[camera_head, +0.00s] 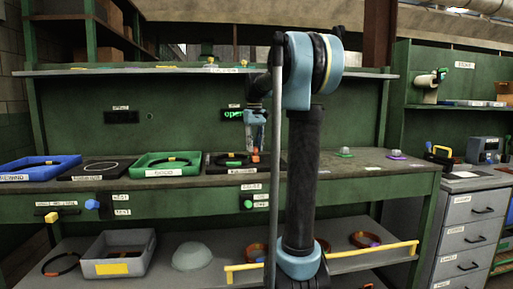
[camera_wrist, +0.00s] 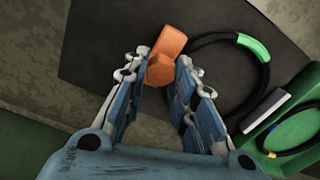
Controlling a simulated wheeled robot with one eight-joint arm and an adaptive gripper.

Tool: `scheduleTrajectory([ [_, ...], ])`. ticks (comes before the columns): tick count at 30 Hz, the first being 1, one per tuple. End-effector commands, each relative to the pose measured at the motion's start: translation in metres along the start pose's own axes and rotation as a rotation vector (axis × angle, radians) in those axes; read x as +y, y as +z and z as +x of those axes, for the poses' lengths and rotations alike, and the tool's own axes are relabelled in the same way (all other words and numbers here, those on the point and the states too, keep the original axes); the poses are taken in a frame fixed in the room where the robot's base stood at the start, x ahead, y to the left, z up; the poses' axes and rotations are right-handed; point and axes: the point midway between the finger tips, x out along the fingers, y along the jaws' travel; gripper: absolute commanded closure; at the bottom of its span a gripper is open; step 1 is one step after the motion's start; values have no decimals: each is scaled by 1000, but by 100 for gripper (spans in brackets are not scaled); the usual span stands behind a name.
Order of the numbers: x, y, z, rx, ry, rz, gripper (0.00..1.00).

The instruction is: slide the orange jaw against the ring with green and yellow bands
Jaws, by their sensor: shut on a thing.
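My gripper (camera_wrist: 160,68) is shut on the orange jaw (camera_wrist: 169,42), whose block shows between and beyond the fingertips. In the head view, my gripper (camera_head: 255,145) points down at the orange jaw (camera_head: 256,157) at the right of a dark board (camera_head: 215,170). On this board lies a black ring (camera_wrist: 207,40) with a green band (camera_wrist: 254,46); I see no yellow band on its visible part. My right finger hides part of the ring, so contact lower down cannot be told.
In the head view, a blue tray (camera_head: 15,164) stands far left. The bench right of my arm is mostly clear.

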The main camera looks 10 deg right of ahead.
Motion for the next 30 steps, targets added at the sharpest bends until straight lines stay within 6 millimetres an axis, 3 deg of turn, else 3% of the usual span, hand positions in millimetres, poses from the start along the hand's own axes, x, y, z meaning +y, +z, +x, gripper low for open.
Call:
scheduleTrajectory([
  [7,-2,-1,0,0,-1,-1,100],
  [8,-2,-1,0,0,0,-1,73],
  [10,-2,-1,0,0,0,-1,57],
  [11,-2,-1,0,0,0,-1,55],
  [23,-2,-1,-4,0,0,-1,55],
  [30,-2,-1,-35,0,0,-1,55],
])
